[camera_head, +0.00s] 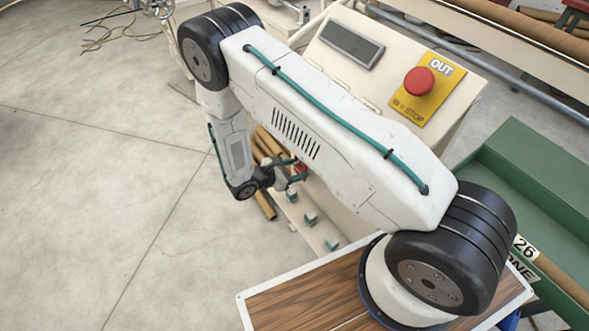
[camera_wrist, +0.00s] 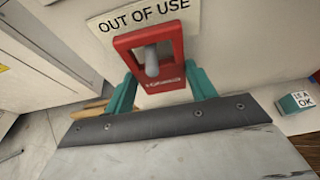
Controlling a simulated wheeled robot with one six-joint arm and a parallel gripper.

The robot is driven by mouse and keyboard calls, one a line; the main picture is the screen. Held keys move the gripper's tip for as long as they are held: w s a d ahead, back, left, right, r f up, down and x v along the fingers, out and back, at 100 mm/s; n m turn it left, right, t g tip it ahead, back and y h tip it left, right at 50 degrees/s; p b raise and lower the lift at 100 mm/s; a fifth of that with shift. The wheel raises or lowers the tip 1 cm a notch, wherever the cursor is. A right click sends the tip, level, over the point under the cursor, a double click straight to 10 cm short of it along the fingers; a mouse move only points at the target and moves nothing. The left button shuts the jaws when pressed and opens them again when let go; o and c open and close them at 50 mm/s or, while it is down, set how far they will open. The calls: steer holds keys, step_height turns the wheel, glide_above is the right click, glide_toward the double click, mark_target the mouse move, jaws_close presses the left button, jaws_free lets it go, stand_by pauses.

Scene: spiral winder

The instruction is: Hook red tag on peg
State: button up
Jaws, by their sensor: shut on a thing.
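The red tag (camera_wrist: 172,73) is a small frame with an opening in its upper part and white lettering below. In the wrist view my gripper (camera_wrist: 158,84) has its two teal fingers shut on the tag's sides. A grey rounded peg (camera_wrist: 151,62) shows inside the tag's opening, under the "OUT OF USE" label (camera_wrist: 140,14) on the cream panel. I cannot tell how deep the peg sits in the opening. In the head view the tag (camera_head: 300,167) is small and partly hidden, with my gripper (camera_head: 291,172) beside it at the cabinet's side.
One reading "OK" (camera_wrist: 297,102) is at the right in the wrist view. A red stop button (camera_head: 419,81) tops the cabinet. Brown tubes (camera_head: 266,203) lie behind. Open floor is at left.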

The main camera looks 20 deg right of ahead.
steer(key=o, duration=1.1)
steer(key=shift+o, duration=0.2)
steer(key=v, duration=0.7)
steer(key=shift+a+r, duration=0.15)
steer(key=shift+a, duration=0.2)
